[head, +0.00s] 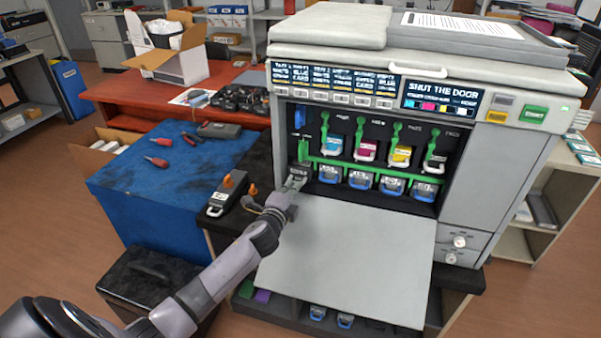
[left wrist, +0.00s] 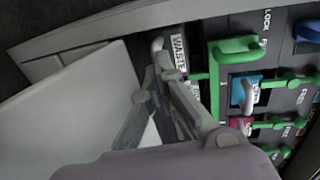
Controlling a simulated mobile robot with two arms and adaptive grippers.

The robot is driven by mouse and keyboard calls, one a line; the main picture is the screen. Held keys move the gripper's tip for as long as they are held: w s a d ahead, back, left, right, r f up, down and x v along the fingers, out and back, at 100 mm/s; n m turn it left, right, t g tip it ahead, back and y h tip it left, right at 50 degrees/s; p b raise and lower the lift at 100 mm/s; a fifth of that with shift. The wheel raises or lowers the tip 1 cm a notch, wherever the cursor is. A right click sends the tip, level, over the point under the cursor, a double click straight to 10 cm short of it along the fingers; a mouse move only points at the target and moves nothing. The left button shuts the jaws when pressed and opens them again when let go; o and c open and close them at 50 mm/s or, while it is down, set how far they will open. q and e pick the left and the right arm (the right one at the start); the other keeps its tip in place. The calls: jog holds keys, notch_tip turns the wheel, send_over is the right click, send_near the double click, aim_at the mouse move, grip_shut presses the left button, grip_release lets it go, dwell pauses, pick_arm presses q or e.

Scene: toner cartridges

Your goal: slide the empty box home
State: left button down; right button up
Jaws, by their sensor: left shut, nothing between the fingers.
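A dark waste box (head: 299,170) sits in the lower left bay of the open printer (head: 455,145). How deep it sits is hard to tell. In the left wrist view a white label reading WASTE (left wrist: 180,52) shows just beyond the fingers, close to a pale handle (left wrist: 157,45). My left gripper (head: 292,184) is shut and empty at the front of the waste box. Its fingers also show in the left wrist view (left wrist: 165,85). Whether they touch the box I cannot tell. My right gripper is out of view.
The lowered door (head: 350,260) lies below the bay. Green levers and a green rail (head: 350,166) cross the bay beside the box. Another dark box with orange knobs (head: 228,190) stands on the dark surface at left. The blue mat (head: 140,185) holds red-handled tools.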

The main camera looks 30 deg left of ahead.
pick_arm(q)
jog(key=shift+b+x, duration=0.3)
jog(key=shift+x, duration=0.95)
jog(key=shift+s+d+r, duration=0.1)
jog(key=shift+s+r, duration=0.05)
jog(key=shift+s, duration=0.15)
jog(key=v, duration=0.2)
jog(key=p+v, duration=0.1)
jog(key=v, duration=0.2)
jog(key=f+p+v, duration=0.1)
jog(key=v, duration=0.2)
jog(key=shift+s+d, duration=0.1)
jog(key=shift+s, duration=0.15)
jog(key=shift+f, duration=0.1)
